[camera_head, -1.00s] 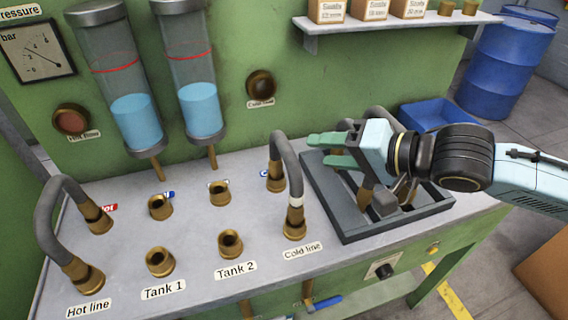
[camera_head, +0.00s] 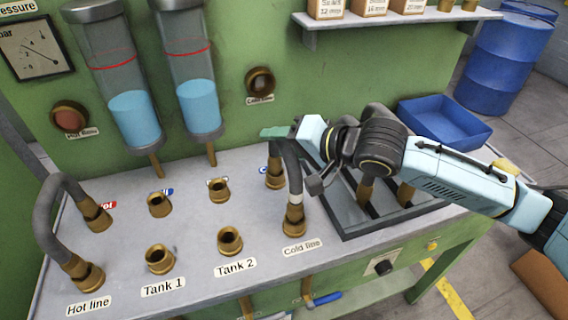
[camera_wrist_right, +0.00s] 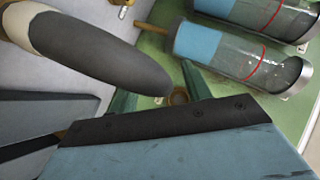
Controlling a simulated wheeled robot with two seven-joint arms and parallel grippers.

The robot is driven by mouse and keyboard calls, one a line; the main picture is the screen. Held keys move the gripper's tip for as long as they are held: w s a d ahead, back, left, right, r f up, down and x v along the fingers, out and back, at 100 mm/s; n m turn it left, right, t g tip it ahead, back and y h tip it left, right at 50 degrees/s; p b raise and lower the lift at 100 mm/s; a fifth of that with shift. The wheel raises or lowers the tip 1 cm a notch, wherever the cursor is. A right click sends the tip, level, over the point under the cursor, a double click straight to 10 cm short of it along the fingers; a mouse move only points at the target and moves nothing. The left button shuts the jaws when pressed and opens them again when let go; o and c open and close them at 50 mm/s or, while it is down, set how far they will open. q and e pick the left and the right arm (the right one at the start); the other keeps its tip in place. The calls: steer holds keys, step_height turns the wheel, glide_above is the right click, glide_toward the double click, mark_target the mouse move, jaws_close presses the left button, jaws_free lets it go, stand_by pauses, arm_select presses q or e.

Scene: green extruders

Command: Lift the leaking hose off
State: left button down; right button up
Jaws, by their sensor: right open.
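The cold line hose (camera_head: 291,162) is a grey arch with a white band, standing upright between two brass fittings at the Cold line label. The hot line hose (camera_head: 53,203) is a similar grey arch at the left. I cannot see which one leaks. My right gripper (camera_head: 276,133) is open at the top of the cold line hose, its green fingers pointing left. One finger shows behind the arch; the other is mostly hidden. In the right wrist view the hose (camera_wrist_right: 98,52) looms close at upper left, near the fingers. My left gripper is not in view.
A dark rack (camera_head: 346,217) with another grey hose stands right of the cold line, under my right arm. Open brass ports for Tank 1 (camera_head: 160,259) and Tank 2 (camera_head: 230,240) sit mid-bench. A blue bin (camera_head: 446,122) is behind the rack. Two glass tanks hang at the back.

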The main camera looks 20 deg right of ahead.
steer(key=shift+c, duration=0.3)
jaws_close()
steer(key=shift+r, duration=0.1)
